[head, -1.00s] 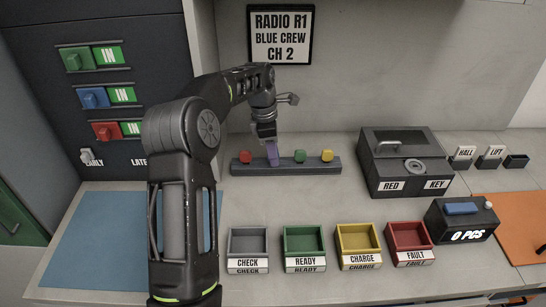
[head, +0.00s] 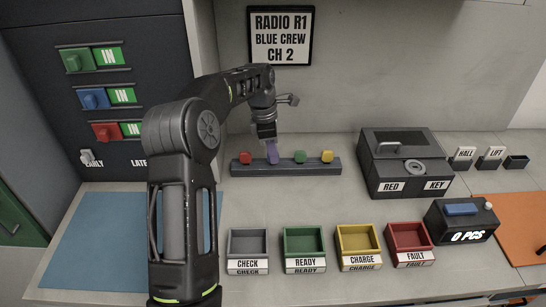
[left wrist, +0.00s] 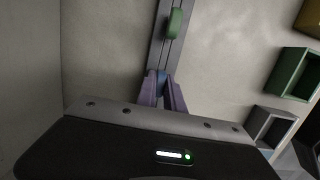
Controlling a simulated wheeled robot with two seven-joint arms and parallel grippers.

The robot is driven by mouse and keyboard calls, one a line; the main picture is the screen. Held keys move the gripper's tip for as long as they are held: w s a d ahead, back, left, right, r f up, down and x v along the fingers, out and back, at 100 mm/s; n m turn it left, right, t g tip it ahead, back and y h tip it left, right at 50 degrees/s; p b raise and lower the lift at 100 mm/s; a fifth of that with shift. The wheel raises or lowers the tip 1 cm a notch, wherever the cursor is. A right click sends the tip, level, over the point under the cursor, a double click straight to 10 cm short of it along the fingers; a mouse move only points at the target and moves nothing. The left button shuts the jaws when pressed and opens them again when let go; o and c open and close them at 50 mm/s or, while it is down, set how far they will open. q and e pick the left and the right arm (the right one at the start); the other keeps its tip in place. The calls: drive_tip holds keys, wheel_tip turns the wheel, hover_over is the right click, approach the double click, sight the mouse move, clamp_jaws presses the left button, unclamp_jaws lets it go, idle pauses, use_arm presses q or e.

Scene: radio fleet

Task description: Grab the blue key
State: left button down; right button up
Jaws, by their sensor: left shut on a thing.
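A dark key rack (head: 287,169) stands at the back of the counter, holding a red key (head: 246,157), a green key (head: 299,156) and a yellow key (head: 327,156). My left gripper (head: 272,155) is over the rack between the red and green keys, pointing down. Its purple fingers are shut on the blue key, which they hide in the head view. In the left wrist view, a bit of the blue key (left wrist: 161,75) shows between the fingertips. I cannot tell whether the key is clear of the rack. The right gripper is not in view.
Grey, green, yellow and red bins (head: 409,239) stand along the front. A dark box labelled RED KEY (head: 402,170) is right of the rack. A blue mat (head: 90,235) lies at left. Bare counter lies between rack and bins.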

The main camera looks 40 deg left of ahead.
use_arm(q)
drive_tip(key=shift+r, duration=0.5)
wheel_tip(320, 180, up, 6)
drive_tip(key=shift+w+r+b, duration=0.1)
drive_tip(key=shift+r+b, duration=0.05)
drive_tip(key=shift+b, duration=0.3)
drive_tip(key=shift+r+p, duration=0.8)
drive_tip(key=shift+r, duration=0.15)
drive_tip(key=shift+r+p, duration=0.5)
drive_tip(key=shift+f, duration=0.1)
